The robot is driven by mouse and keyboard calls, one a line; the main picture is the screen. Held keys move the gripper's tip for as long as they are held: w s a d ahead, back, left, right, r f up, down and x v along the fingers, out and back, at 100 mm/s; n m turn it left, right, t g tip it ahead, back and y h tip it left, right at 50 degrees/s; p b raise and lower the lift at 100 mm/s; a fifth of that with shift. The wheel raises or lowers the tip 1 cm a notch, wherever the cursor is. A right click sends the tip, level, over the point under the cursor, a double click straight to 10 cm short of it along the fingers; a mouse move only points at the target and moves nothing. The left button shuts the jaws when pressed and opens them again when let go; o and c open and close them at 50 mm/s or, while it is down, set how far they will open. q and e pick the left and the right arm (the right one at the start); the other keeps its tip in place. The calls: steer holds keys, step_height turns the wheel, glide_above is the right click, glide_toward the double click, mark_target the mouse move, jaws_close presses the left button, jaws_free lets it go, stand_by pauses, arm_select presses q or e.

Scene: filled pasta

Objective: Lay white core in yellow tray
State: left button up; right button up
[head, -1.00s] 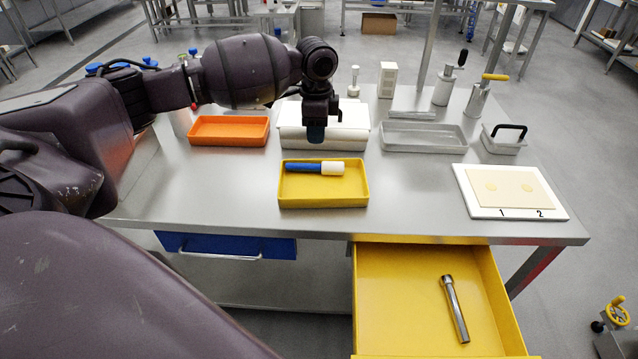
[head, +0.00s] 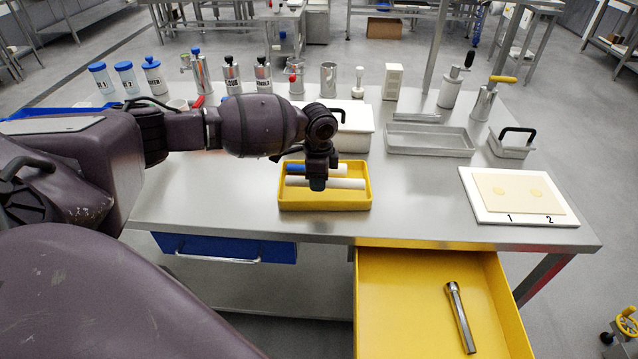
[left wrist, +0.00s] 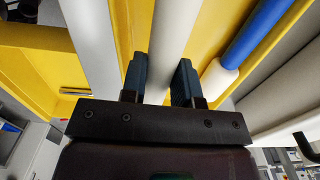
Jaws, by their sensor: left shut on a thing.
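The white core (head: 350,184) is a long plain white cylinder. It lies crosswise at the yellow tray (head: 325,206), within its outline and in front of a blue roller with a white end (head: 296,169). My left gripper (head: 318,184) points down over the tray and is shut on the core near its middle. In the left wrist view the core (left wrist: 174,40) runs between the two fingers (left wrist: 160,80), with the blue roller (left wrist: 262,22) alongside, apart from it. Whether the core touches the tray floor cannot be told. My right gripper is out of view.
An open yellow drawer (head: 400,300) with a metal tube (head: 460,317) juts out below the table front. A grey tray (head: 430,152) and a white board (head: 518,218) stand to the right. Bottles and canisters line the back.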

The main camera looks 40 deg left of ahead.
arm_select(q)
steer(key=shift+f, duration=1.05)
steer(key=shift+f, duration=0.25)
steer(key=o, duration=0.9)
steer(key=shift+o, duration=0.2)
step_height(320, 180, up, 13)
steer(key=p, duration=0.2)
steer(key=shift+r, duration=0.15)
